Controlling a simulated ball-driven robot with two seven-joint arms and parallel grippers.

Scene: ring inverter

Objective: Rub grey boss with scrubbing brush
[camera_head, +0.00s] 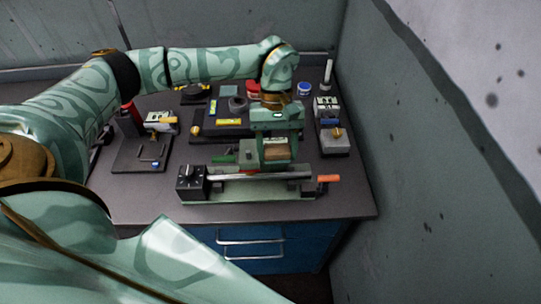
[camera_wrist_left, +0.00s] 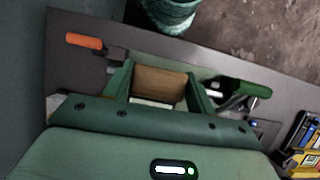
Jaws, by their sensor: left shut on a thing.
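My left gripper (camera_head: 270,151) hangs over the middle of the bench, fingers down. It is shut on a brown wooden block, which looks like the scrubbing brush (camera_head: 279,153). In the left wrist view the brush (camera_wrist_left: 160,83) sits between the two green fingers, with a pale strip below it. Its underside is mostly hidden. A dark grey round piece (camera_head: 238,103), which may be the grey boss, stands behind the gripper to the left, apart from the brush. I cannot be sure that it is the boss. My right gripper is out of view.
A green machine with a silver bar, black dial box (camera_head: 191,183) and orange handle (camera_head: 328,179) lies just in front of the gripper. A grey box (camera_head: 335,141) stands right, a dark fixture plate (camera_head: 140,153) left. The bench's front strip is clear; a wall rises at right.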

